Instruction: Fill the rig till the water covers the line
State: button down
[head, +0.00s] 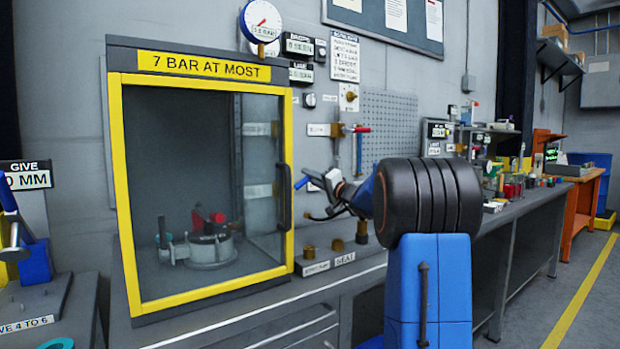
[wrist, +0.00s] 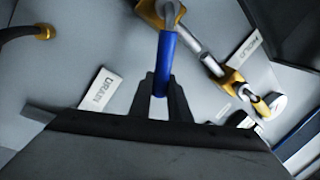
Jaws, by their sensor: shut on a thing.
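The rig, a round grey metal body (head: 208,248) with a red part (head: 207,219) on top, stands inside the yellow-framed cabinet in the head view. I cannot make out a water line or a water level. My gripper (wrist: 162,95) is shut on the blue sleeve of a lever (wrist: 165,60) in the wrist view. The lever's grey metal end runs up to a brass valve (wrist: 150,8), partly cut off by the frame. A white label reading DRAIN (wrist: 100,90) lies left of the fingers. In the head view my gripper (head: 318,188) is small, beside the cabinet's right edge.
The cabinet (head: 118,190) bears a sign reading 7 BAR AT MOST (head: 203,66). A round gauge (head: 262,20) is above it. Another blue lever (head: 359,155) hangs on the wall panel. Brass fittings (head: 309,252) stand on the bench below my arm.

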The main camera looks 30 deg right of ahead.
jog(key=c, duration=1.7)
grip_release()
jog(key=shift+o, duration=0.2)
jog(key=v, duration=0.7)
jog(key=shift+s, duration=0.25)
jog(key=shift+f, duration=0.15)
